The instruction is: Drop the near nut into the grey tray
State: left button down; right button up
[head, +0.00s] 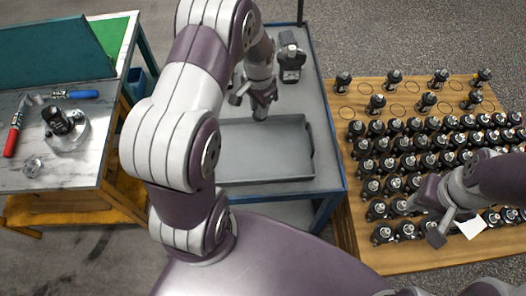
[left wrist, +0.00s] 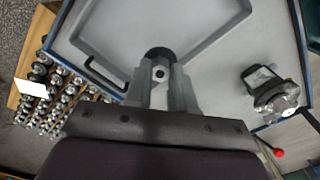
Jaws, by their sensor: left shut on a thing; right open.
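My left gripper (head: 260,108) reaches down over the back part of the grey tray (head: 300,180) on the blue-framed cart. It is shut on a small part, apparently the nut (left wrist: 160,73). In the left wrist view the part is dark and round with a pale centre, between the fingertips (left wrist: 162,88). The gripper hides much of the part in the head view. The tray is empty where it shows; its rim is also in the left wrist view (left wrist: 205,48). My right gripper (head: 445,222) is open over the wooden board at the right.
The wooden board (head: 345,210) carries several rows of dark motor-like parts. A small device (head: 290,58) stands on the cart behind the tray. The left workbench (head: 20,185) holds a round metal motor part (head: 66,130), a red-handled tool (head: 15,135) and a blue-handled tool (head: 80,94).

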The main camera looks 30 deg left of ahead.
aim_at(256, 115)
pick_arm(q)
jog(key=f+b, duration=0.1)
jog(key=a+f+b, duration=0.1)
jog(key=f, duration=0.1)
jog(key=f+b, duration=0.1)
jog(key=shift+s+a+f, duration=0.25)
jog(key=shift+s, duration=0.15)
jog(key=shift+f, duration=0.1)
jog(key=shift+w+d, duration=0.2)
jog(key=shift+d, duration=0.2)
jog(key=c, duration=1.2)
grip_release()
jog(key=o, duration=0.3)
jog(key=shift+a, duration=0.1)
jog(key=shift+o, duration=0.2)
jog(key=shift+s+a, duration=0.1)
jog(key=shift+s, duration=0.05)
jog(key=shift+r, duration=0.55)
notch_tip(256, 115, up, 12)
jog(key=b, duration=0.1)
pick_arm(e)
jog(key=f, duration=0.3)
jog(key=a+f, duration=0.1)
jog(key=shift+s+f, duration=0.3)
jog(key=shift+f, duration=0.1)
